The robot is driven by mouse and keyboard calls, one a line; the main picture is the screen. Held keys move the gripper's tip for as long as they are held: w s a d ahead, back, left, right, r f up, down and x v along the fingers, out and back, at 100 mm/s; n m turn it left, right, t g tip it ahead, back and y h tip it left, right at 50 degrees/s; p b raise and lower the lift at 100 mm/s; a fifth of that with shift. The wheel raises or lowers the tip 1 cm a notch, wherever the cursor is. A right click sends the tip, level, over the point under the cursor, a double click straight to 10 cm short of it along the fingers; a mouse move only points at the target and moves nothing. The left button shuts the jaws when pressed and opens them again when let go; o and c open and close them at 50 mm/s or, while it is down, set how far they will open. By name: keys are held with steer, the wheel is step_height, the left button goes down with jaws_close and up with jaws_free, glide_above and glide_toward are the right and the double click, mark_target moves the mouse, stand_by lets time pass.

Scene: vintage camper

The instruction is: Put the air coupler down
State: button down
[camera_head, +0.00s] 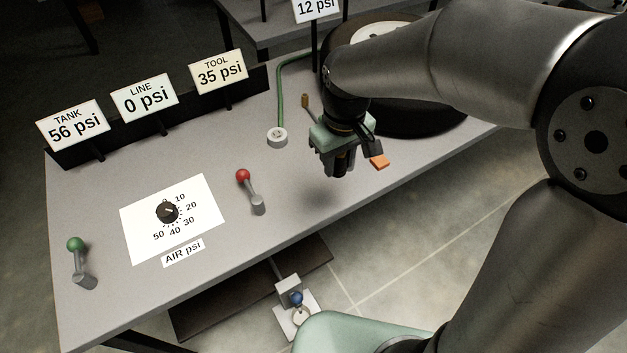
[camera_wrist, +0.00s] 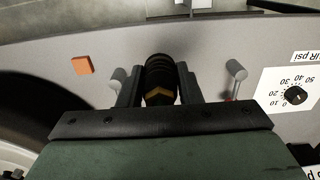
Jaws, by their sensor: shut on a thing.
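My gripper (camera_head: 343,172) hangs above the workbench (camera_head: 300,190), left of the orange block and in front of the tire. In the wrist view my gripper (camera_wrist: 158,85) is shut on a dark ribbed cylinder with a gold band, which looks like the air coupler (camera_wrist: 159,72). In the head view I cannot make the coupler out from the dark fingers. A soft shadow lies on the bench below the gripper. I cannot tell how high the coupler is above the bench.
An orange block (camera_head: 379,161) lies near the bench edge. Behind are a tire (camera_head: 420,125), a small brass post (camera_head: 304,101) and a green hose (camera_head: 280,85) running to a pale ring (camera_head: 278,137). The red-knobbed lever (camera_head: 250,190) stands left; bare bench lies between.

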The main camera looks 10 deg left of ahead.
steer(key=shift+s+d+f, duration=0.15)
steer(key=shift+s+d, duration=0.15)
steer(key=shift+s, duration=0.25)
steer(key=shift+s+d+f, duration=0.1)
steer(key=shift+s+d, duration=0.2)
steer(key=shift+s, duration=0.2)
steer(key=p, duration=0.3)
glide_above(311, 175)
step_height(311, 175, down, 10)
steer(key=shift+s+r, duration=0.1)
steer(key=shift+r, duration=0.05)
step_height(311, 175, down, 3)
steer(key=shift+f, duration=0.1)
steer(key=shift+f+b, duration=0.6)
